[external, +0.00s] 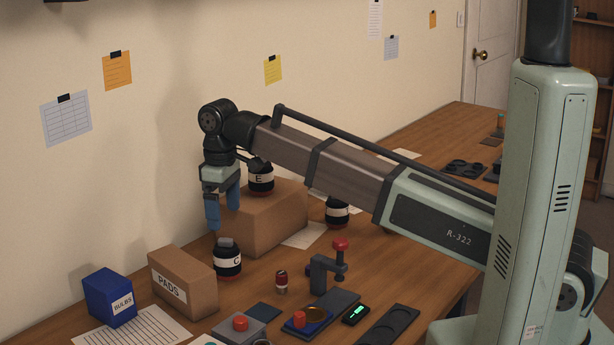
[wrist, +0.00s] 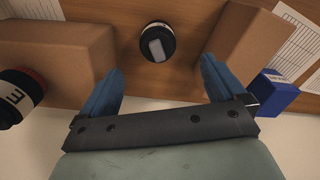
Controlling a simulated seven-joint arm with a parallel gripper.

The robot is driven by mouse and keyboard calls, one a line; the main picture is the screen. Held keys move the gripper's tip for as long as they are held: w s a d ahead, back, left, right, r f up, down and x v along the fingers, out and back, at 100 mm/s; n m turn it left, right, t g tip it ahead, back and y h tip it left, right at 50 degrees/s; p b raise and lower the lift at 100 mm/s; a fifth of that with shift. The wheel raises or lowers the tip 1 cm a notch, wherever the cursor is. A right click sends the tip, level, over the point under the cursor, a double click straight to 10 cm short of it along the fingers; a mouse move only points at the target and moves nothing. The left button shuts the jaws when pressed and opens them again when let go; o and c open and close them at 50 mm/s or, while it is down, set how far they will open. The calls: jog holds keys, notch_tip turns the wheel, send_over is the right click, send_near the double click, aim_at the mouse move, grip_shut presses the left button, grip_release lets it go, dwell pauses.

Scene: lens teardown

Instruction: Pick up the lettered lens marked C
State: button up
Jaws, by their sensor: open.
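The lens marked C (external: 228,262) is a black cylinder with a white letter band and a grey top piece, upright on the wooden table. In the wrist view the lens (wrist: 156,47) is seen from above, ahead of the fingertips and roughly centred between them. My gripper (external: 223,215) has blue fingers, is open and empty, and hangs above the lens. In the wrist view my gripper (wrist: 162,70) shows both fingers spread apart, with nothing between the tips.
Lens E (external: 261,181) stands on a large cardboard box (external: 268,218) right beside my gripper. A PADS box (external: 183,282) and a blue BULBS box (external: 109,297) stand left of lens C. Another lens (external: 337,213) and a small clamp stand (external: 329,272) are to the right.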

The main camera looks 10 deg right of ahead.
aim_at(226, 240)
notch_tip(226, 240, down, 7)
jog(key=shift+r, duration=0.1)
jog(key=shift+w+f, duration=0.15)
jog(key=shift+f, duration=1.3)
jog(key=shift+w+f, duration=0.1)
jog(key=shift+f, duration=1.3)
jog(key=c, duration=1.6)
jog(key=shift+o, duration=0.2)
jog(key=shift+r, duration=0.15)
